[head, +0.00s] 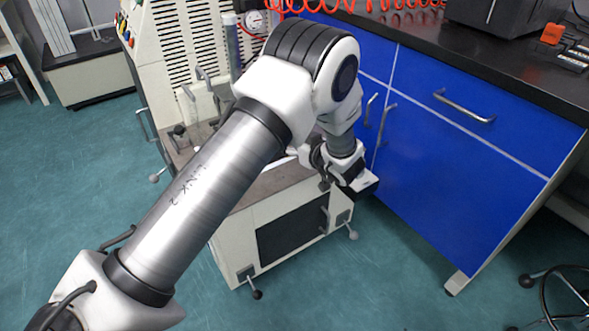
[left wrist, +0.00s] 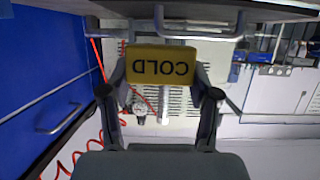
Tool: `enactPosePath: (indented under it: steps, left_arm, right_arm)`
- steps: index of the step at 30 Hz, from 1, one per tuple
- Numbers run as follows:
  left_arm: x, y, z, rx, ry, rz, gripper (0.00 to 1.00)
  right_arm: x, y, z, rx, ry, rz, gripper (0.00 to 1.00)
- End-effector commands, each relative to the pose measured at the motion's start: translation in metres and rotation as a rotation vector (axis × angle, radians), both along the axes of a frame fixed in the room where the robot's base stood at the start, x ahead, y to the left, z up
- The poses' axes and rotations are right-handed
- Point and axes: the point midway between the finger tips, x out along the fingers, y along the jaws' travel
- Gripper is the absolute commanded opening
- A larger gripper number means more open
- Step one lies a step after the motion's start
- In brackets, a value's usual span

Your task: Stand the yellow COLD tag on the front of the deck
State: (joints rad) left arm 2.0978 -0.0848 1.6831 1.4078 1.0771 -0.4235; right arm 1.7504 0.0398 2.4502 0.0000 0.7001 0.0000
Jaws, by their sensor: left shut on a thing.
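My left gripper (head: 352,178) is at the right front corner of the machine's deck (head: 272,183), near the deck's edge. In the left wrist view the gripper (left wrist: 160,68) is shut on the yellow COLD tag (left wrist: 160,64). The tag is held between the two fingertips, with its dark lettering upside down in that view. I cannot make out the tag in the head view. My left arm covers much of the deck. My right gripper is not in view.
The cream machine cabinet (head: 235,255) stands on castors. Blue drawers (head: 450,150) under a dark worktop (head: 470,50) stand close on the right of the gripper. A red coiled hose (head: 350,7) and a gauge (head: 254,22) are at the back. Floor in front is clear.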

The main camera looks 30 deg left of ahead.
Motion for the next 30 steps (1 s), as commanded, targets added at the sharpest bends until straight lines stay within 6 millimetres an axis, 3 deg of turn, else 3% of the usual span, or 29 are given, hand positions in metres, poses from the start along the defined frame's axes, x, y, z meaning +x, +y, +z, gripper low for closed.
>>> enactPosePath:
  steps: [7,18,19,21,30]
  left_arm:
    - [0.0,0.0,-0.05,0.0,0.001,-0.001,0.38]
    - [0.0,0.0,-0.055,0.0,0.001,-0.001,0.33]
    - [0.0,0.0,-0.054,0.001,-0.001,-0.002,0.68]
    - [0.0,0.0,-0.054,0.001,-0.001,-0.002,0.86]
    - [0.0,0.0,-0.054,0.001,-0.001,-0.001,0.86]
  right_arm:
    - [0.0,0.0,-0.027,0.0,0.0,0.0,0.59]
    - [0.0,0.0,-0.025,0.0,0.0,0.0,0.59]
    - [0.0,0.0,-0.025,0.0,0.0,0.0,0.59]
    - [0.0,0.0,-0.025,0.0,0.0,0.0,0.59]
    - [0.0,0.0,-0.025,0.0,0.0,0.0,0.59]
